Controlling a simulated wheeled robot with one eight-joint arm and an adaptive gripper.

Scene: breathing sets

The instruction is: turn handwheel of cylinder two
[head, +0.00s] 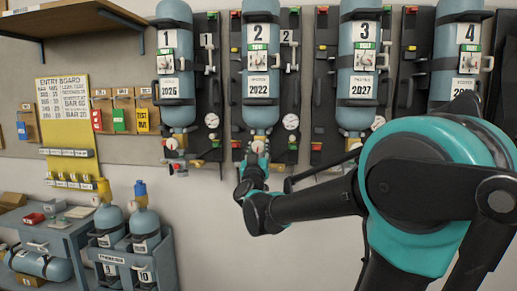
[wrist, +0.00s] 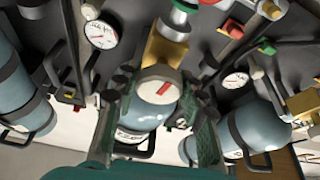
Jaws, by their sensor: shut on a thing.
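Cylinder two (head: 258,107), blue with a white "2" label, hangs valve-down on its dark backplate, second from the left. Its pale handwheel (head: 258,146) is at the bottom, just above my gripper (head: 256,165). In the wrist view, the handwheel (wrist: 159,86) is a cream disc with a red mark, seen face-on. My gripper (wrist: 163,92) has one finger on either side of it and is shut on it. A brass valve block (wrist: 168,48) and part of the blue cylinder (wrist: 138,119) show beside the wheel. The exact finger contacts are hard to make out.
Cylinders one (head: 173,95), three (head: 358,95) and four (head: 459,60) hang alongside, with gauges and hoses between them. A pressure gauge (head: 291,121) is close to the right of my gripper. A cart with two cylinders (head: 145,222) stands at the lower left.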

